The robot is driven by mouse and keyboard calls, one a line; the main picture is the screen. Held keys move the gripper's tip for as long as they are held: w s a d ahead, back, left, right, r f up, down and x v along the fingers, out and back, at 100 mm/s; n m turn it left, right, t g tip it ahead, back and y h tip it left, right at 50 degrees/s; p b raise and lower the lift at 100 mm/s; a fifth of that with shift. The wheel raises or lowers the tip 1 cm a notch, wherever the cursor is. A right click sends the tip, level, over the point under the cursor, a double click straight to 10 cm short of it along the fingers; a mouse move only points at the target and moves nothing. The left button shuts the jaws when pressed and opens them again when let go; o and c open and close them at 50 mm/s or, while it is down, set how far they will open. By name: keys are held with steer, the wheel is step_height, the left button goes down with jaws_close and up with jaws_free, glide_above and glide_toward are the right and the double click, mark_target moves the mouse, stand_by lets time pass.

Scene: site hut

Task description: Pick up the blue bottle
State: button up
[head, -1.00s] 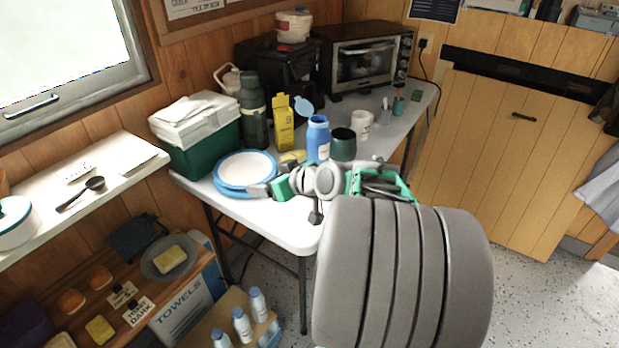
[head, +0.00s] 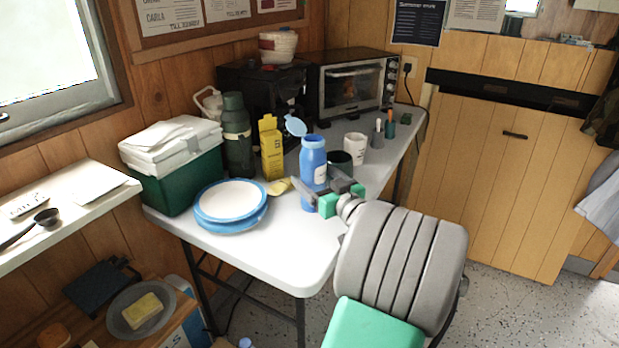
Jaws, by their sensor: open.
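The blue bottle (head: 313,153) stands upright on the white table, with a pale label on its side and its light blue lid tilted open to the left. My gripper (head: 324,186) is at the bottle's lower right front, open and pointing at it. One grey finger crosses in front of the bottle's lower part; the other is to its right, by the dark green mug. I cannot tell whether the bottle is between the fingers or touched by them.
A dark green mug (head: 341,163) and a white mug (head: 355,147) stand close right of the bottle. A yellow box (head: 271,147) and stacked blue-rimmed plates (head: 230,201) are to its left. A toaster oven (head: 352,85) is behind. The white table (head: 285,248) is clear in front.

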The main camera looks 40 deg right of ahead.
steer(key=w, duration=0.2)
steer(key=w+d, duration=0.1)
steer(key=w, duration=0.2)
steer(key=shift+w+d, duration=0.3)
steer(key=shift+d, duration=0.05)
jaws_close()
stand_by(0.5)
